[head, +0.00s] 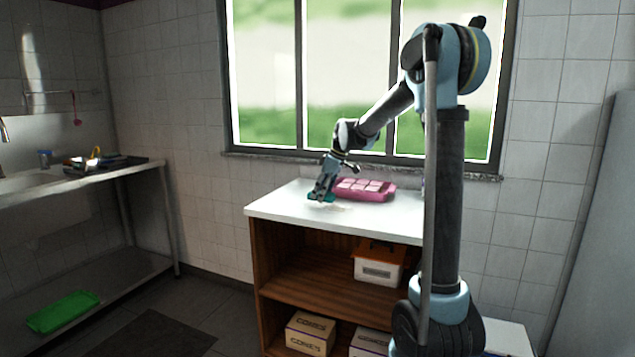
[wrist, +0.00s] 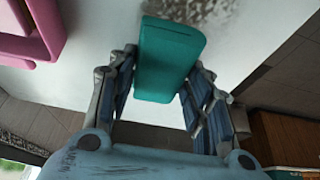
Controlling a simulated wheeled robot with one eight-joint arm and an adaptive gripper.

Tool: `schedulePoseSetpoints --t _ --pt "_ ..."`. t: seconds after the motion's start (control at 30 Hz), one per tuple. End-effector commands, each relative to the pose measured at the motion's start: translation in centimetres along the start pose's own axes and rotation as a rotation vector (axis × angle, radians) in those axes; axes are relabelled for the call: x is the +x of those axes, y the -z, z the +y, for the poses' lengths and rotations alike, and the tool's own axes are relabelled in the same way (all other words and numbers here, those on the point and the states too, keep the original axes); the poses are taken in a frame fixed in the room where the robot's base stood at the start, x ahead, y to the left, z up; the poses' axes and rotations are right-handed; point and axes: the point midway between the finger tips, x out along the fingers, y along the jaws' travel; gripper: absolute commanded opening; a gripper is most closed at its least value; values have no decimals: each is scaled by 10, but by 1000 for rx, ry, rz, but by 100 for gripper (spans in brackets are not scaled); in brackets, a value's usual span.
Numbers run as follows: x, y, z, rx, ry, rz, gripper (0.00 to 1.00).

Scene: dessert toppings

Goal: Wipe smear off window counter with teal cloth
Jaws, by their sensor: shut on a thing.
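The teal cloth (head: 322,197) is a thick folded block on the white window counter (head: 290,207), near its left part. My gripper (head: 322,190) points down and is shut on it; in the wrist view the cloth (wrist: 168,62) sits between the two fingers. The cloth appears to be at the counter surface; whether it presses on it I cannot tell. The smear (wrist: 200,10) shows in the wrist view as a grey-brown speckled patch beside the cloth's far end. In the head view it is a faint mark right of the cloth. Part may be hidden under the cloth.
A pink tray (head: 378,195) with pale blocks stands on the counter just right of my gripper. The window (head: 350,80) rises behind the counter. A white and orange box (head: 378,268) stands on the shelf below. The counter's front left is clear.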

Motion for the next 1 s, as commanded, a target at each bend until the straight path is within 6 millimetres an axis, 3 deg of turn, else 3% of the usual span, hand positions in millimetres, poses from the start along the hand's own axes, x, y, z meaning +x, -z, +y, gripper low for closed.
schedulePoseSetpoints --t 0.53,1.0 --pt "-48 14 4 7 -3 0 24" --pt "-54 17 4 7 -3 0 24"
